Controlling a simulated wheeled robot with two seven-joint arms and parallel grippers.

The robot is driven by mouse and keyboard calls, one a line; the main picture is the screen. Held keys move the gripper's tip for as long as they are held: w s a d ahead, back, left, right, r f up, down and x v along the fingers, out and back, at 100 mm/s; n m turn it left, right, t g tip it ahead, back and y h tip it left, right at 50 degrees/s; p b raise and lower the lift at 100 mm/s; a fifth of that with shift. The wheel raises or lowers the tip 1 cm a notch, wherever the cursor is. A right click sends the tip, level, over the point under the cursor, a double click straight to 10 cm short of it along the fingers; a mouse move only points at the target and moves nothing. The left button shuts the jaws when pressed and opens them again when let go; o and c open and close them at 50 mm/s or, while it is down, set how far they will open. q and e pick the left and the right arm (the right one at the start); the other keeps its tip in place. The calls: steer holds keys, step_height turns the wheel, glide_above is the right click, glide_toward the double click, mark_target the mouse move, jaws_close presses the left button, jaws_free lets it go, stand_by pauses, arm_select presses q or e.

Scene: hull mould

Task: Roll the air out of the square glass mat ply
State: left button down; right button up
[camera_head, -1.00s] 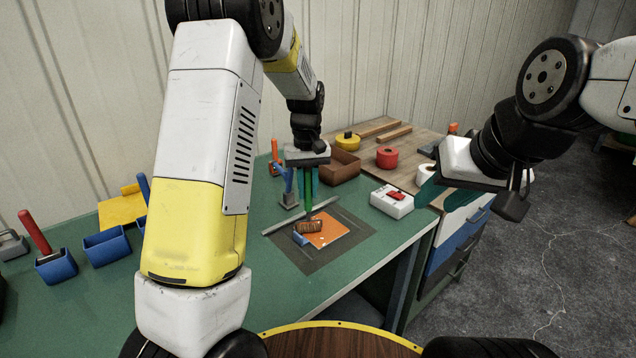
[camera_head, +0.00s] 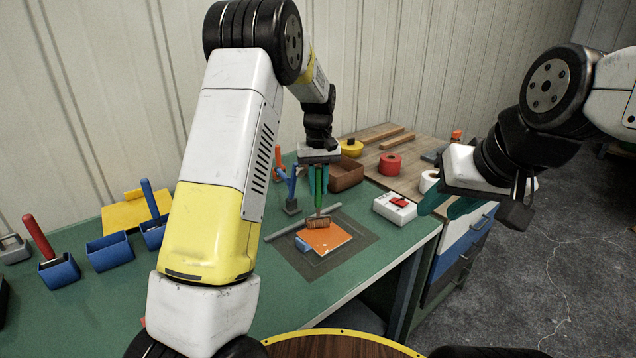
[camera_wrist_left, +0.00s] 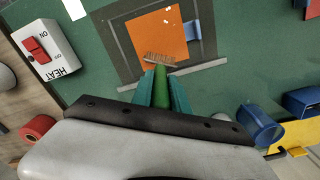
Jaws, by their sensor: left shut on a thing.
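The orange square ply (camera_head: 328,241) lies flat on a dark mat, with small pale spots showing on it in the left wrist view (camera_wrist_left: 165,22). A blue tab (camera_head: 302,245) sits at its left edge. My left gripper (camera_head: 318,180) is shut on the green handle (camera_wrist_left: 161,88) of a roller. The handle stands nearly upright, and the ridged brownish roller head (camera_head: 318,222) is at the ply's far edge; whether it presses on the ply I cannot tell. My right gripper (camera_head: 448,206) is open and empty, held in the air right of the bench.
A steel bar (camera_head: 284,229) lies behind the ply. A blue tool in a holder (camera_head: 290,205) stands behind left. A white switch box (camera_head: 394,208) is at right.

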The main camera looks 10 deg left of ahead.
arm_select(q)
steer(key=w+d, duration=0.3)
steer(key=shift+w+d, duration=0.3)
steer(key=shift+d, duration=0.05)
steer(key=shift+r, duration=0.1)
step_height(320, 180, up, 7)
stand_by(0.8)
stand_by(0.5)
